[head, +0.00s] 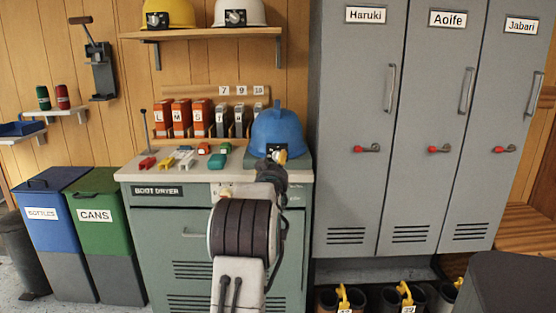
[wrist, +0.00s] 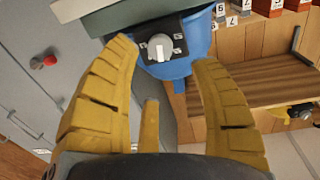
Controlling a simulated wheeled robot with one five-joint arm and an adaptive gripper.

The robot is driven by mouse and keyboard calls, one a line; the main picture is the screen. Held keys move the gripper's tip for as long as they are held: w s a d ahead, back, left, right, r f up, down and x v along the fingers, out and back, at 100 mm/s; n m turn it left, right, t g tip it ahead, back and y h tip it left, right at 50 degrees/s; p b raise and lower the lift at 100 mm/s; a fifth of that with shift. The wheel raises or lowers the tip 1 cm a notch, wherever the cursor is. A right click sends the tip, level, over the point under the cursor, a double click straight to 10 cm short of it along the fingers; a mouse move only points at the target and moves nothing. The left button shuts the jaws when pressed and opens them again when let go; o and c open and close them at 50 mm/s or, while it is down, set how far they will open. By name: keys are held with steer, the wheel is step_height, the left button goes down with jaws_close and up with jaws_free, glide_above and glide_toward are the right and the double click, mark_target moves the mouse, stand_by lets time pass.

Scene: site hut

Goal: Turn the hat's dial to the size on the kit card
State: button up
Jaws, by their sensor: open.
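A blue hard hat (head: 278,133) sits on the right end of the boot dryer's top. Its black dial plate with a white knob (wrist: 160,47) faces my gripper in the wrist view, with small marks around the knob that I cannot read surely. My gripper (wrist: 164,60) has its yellow fingers spread, one on each side of the dial, with nothing between them. In the head view my gripper (head: 279,158) is just in front of the hat and hides part of its dial. I cannot make out a kit card in either view.
The boot dryer top (head: 240,160) holds several small coloured items left of the hat. Orange lettered boxes (head: 200,118) stand behind. A shelf (head: 215,34) above carries a yellow helmet (head: 168,14) and a white helmet (head: 239,12). Grey lockers (head: 358,210) stand close on the right.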

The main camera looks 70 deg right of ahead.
mark_target(277, 157)
steer(key=shift+b+x, duration=0.4)
steer(key=shift+x, duration=3.05)
jaws_close()
